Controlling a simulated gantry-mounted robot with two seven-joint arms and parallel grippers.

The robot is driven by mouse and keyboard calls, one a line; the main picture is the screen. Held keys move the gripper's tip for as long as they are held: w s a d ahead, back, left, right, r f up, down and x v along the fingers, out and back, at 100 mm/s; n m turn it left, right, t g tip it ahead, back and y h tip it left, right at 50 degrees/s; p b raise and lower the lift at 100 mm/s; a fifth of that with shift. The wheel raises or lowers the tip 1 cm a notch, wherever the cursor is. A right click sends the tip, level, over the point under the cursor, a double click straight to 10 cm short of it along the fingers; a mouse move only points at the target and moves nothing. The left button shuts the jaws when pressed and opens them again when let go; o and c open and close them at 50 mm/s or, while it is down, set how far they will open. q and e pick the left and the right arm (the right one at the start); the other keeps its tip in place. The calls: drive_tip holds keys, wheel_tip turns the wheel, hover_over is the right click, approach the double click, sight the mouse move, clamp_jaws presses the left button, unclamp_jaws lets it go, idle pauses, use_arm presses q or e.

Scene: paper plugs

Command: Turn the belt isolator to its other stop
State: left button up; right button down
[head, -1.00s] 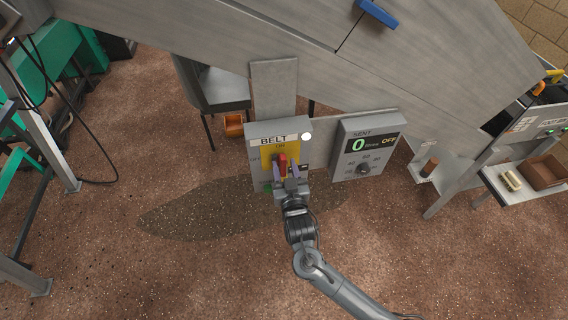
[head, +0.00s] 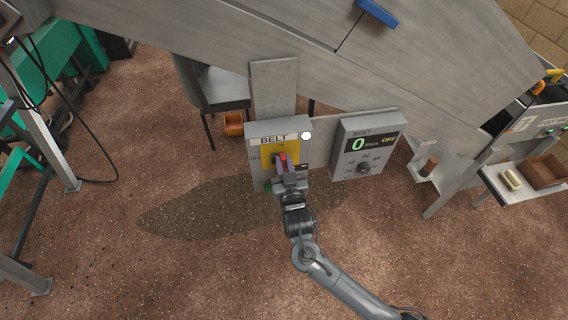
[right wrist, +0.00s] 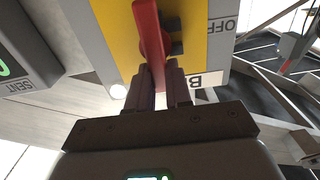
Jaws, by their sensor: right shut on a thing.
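The belt isolator is a grey box (head: 262,178) labelled BELT, with a yellow plate (head: 268,151) and a red handle (head: 283,159). In the right wrist view the red handle (right wrist: 149,30) runs down between the two dark fingers (right wrist: 165,85), with the yellow plate behind and OFF at the right. The handle's exact angle is partly hidden by my gripper. My left gripper is not in view.
A grey box labelled SENT (head: 365,146), with a 0 display reading OFF and a dial, stands just right of the isolator. A grey machine panel (head: 300,45) overhangs above. A side table with a brown tray (head: 545,171) is at the right. The floor in front is open.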

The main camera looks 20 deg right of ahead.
sight(273, 159)
drive_tip(key=n+p, duration=0.2)
drive_tip(key=a+n+p, duration=0.1)
drive_tip(key=n+p, duration=0.1)
drive_tip(key=shift+w, duration=0.1)
drive_tip(key=n+p, duration=0.1)
drive_tip(key=n, duration=0.2)
drive_tip(key=a+f+n+p, duration=0.1)
drive_tip(key=n+p, duration=0.1)
drive_tip(key=n, duration=0.1)
drive_tip(key=n+p, duration=0.2)
drive_tip(key=n, duration=0.2)
drive_tip(key=shift+w+a+f, duration=0.1)
drive_tip(key=shift+a+f, duration=0.15)
drive_tip(key=shift+f, duration=0.15)
drive_tip(key=shift+f+n+p, duration=0.3)
drive_tip(key=shift+n+p, duration=0.05)
drive_tip(key=shift+n, duration=0.6)
drive_tip(key=shift+f+n+p, duration=0.25)
drive_tip(key=shift+n+p, duration=0.1)
drive_tip(key=shift+n, duration=0.6)
drive_tip(key=c, duration=1)
unclamp_jaws()
drive_tip(key=shift+w, duration=0.1)
drive_tip(key=shift+c, duration=0.2)
